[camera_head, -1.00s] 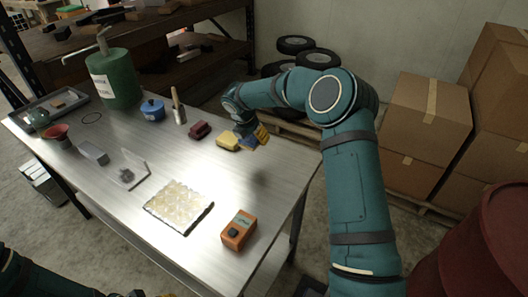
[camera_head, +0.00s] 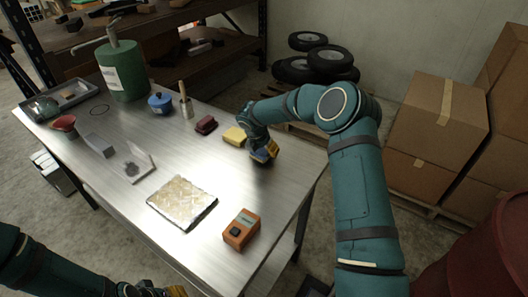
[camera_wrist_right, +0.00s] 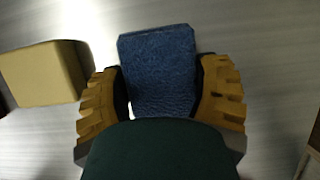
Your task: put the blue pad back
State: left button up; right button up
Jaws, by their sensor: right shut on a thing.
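The blue pad (camera_wrist_right: 158,70) is between the two yellow fingers of my right gripper (camera_wrist_right: 160,95), which is shut on it. In the head view my right gripper (camera_head: 264,154) is low over the right end of the metal table (camera_head: 262,195), with the pad mostly hidden by the fingers. I cannot tell whether the pad touches the table. My left gripper (camera_head: 160,291) is at the bottom edge, cut off, its opening unclear.
A yellow pad (camera_head: 234,136) lies just left of my right gripper, and a dark red pad (camera_head: 206,124) lies farther left. Cardboard boxes (camera_head: 436,122) stand at right.

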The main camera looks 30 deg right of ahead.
jog(key=shift+f, duration=0.75)
jog(key=o, duration=1.1)
jog(key=shift+f, duration=0.1)
jog(key=shift+c, duration=0.2)
jog(key=shift+r, duration=0.3)
jog(key=p+v, duration=0.1)
jog(key=v, duration=1)
jog(key=shift+s+a+r, duration=0.1)
jog(key=shift+a+r, duration=0.05)
jog(key=shift+r, duration=0.2)
